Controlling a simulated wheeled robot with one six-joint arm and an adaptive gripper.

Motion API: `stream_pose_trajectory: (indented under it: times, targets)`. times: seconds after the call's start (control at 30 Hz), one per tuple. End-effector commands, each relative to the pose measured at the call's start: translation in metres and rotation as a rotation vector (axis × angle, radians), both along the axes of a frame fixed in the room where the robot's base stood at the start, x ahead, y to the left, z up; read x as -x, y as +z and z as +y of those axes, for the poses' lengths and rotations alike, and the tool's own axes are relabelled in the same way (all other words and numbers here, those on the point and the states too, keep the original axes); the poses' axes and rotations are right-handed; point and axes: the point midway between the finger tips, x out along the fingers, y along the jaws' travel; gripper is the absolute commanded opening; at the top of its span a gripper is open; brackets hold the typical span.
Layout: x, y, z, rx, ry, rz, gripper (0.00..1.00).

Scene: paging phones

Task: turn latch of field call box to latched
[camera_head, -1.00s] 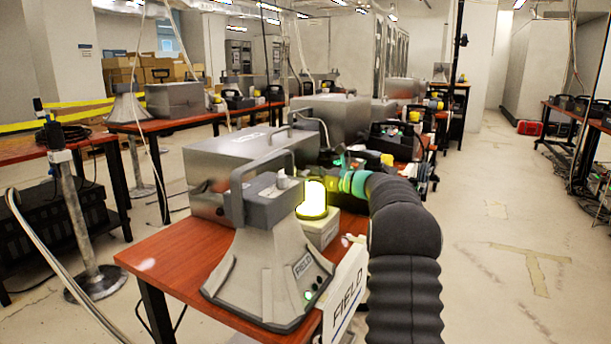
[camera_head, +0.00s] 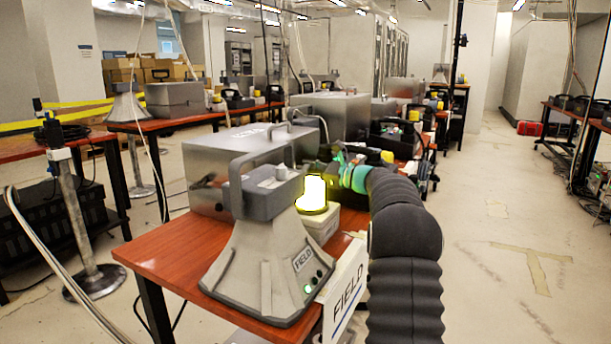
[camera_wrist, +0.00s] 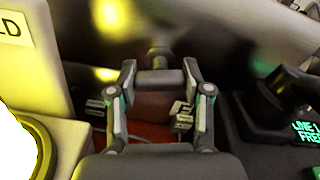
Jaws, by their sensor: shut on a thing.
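The field call box (camera_head: 215,165) is a grey metal box on the red-brown table, behind a grey horn speaker (camera_head: 265,265) labelled FIELD. Its smooth silver face (camera_wrist: 225,35) fills the top of the wrist view. A small dark latch knob (camera_wrist: 155,57) stands out from that face, with a grey block (camera_wrist: 158,82) in front of it. My gripper (camera_wrist: 160,76) has its fingertips on either side of this block, shut on the latch. In the head view my gripper (camera_head: 330,163) is partly hidden behind the lit yellow beacon (camera_head: 313,195). The latch is not visible there.
The beacon stands on a pale base close to my wrist. A white FIELD sign (camera_head: 345,292) hangs at the table edge. A dark phone with a green display (camera_wrist: 306,131) is right of my gripper in the wrist view. The right aisle floor (camera_head: 500,270) is clear.

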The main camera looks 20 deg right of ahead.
Motion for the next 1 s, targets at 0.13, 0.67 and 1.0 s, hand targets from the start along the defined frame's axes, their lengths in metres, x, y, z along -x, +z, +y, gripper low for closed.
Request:
stream_pose_trajectory:
  times: [0.13,0.67,1.0]
  targets:
    - [-0.0002,-0.0038,0.0002,0.108,-0.001,-0.086,0.14]
    - [-0.0002,-0.0032,0.0004,0.492,-0.001,-0.386,0.14]
    - [-0.0002,-0.0017,0.0003,0.655,0.000,-0.511,0.14]
